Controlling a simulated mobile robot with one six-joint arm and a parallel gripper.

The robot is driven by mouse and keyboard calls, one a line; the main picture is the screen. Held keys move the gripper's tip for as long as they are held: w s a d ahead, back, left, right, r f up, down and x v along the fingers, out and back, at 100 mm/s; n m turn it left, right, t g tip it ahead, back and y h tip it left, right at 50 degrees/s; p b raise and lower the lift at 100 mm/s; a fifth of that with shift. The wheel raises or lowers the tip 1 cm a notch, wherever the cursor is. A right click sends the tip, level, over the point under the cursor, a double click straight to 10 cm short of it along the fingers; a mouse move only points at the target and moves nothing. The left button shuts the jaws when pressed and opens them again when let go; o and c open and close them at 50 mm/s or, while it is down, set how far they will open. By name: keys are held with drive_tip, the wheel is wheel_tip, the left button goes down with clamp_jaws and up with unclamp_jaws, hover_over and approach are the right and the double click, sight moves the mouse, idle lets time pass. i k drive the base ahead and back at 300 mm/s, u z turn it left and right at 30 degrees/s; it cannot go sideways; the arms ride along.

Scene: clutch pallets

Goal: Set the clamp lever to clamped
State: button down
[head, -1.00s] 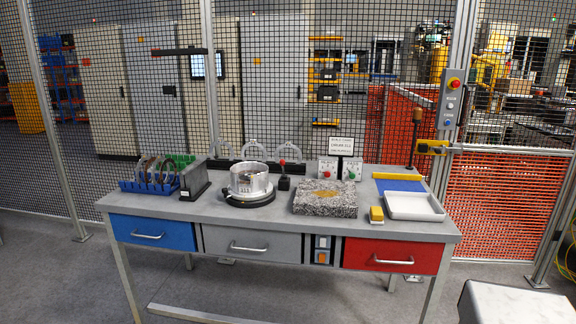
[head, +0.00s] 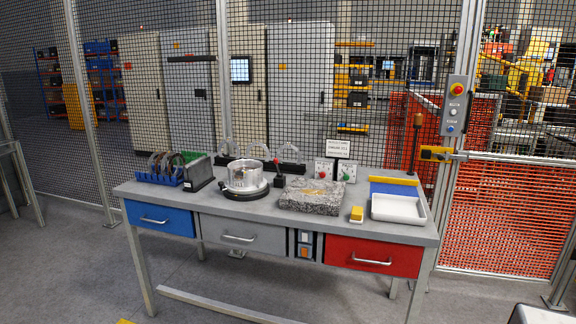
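A small lever with a red knob (head: 277,162) stands on a dark base on the workbench, just right of a round metal fixture (head: 244,174) on a black disc. It looks like the clamp lever. The knob appears upright above its base, but the lever is too small to tell its setting. My gripper is not in view.
A mesh fence stands behind. The floor in front is clear.

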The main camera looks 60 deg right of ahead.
sight(275, 161)
drive_tip(key=k, duration=1.65)
drive_tip(key=z, duration=0.75)
drive_tip(key=i, duration=1)
drive_tip(key=u, duration=0.05)
